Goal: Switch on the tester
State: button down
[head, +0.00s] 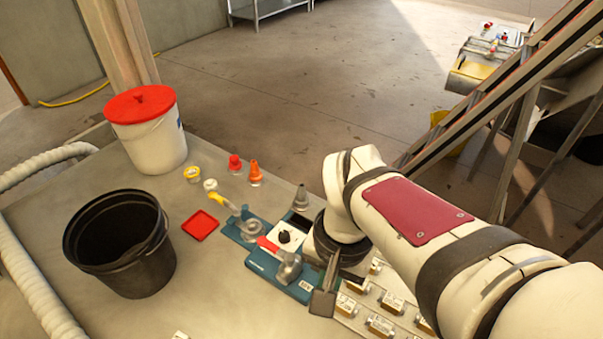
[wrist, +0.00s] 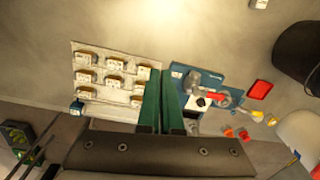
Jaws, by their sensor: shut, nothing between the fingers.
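A teal bench device, which I take to be the tester (head: 262,265), stands on the table with a white panel carrying a round black knob (head: 284,237). A red part (head: 267,244) lies beside the knob, and grey metal fittings stand on the device. In the wrist view the teal device (wrist: 212,78) is right of the fingers, with the black knob (wrist: 201,102) facing the camera. My gripper (head: 322,302) hangs near the device's right end. In the wrist view its green fingers (wrist: 161,73) are together and empty. I cannot tell its height above the table.
A pale tray (head: 350,319) of small labelled blocks lies right of the device, partly behind my arm. A black bucket (head: 120,245), red-lidded white bucket (head: 150,135), red dish (head: 200,225) and orange-tipped bottle (head: 254,173) stand to the left.

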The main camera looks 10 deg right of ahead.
jog(key=w+d+f+m, duration=0.1)
jog(key=w+f, duration=0.1)
jog(key=w, duration=0.6)
jog(key=w+d+f+m+h, duration=0.1)
jog(key=w+d+f, duration=0.1)
jog(key=w, duration=0.6)
jog(key=shift+d+f+t+h, duration=0.3)
jog(key=shift+f+t, duration=0.05)
jog(key=shift+t, duration=0.05)
jog(key=f, duration=0.9)
jog(key=w+d+f, duration=0.1)
jog(key=f, duration=0.4)
jog(key=shift+w+d, duration=0.1)
jog(key=shift+f, duration=0.15)
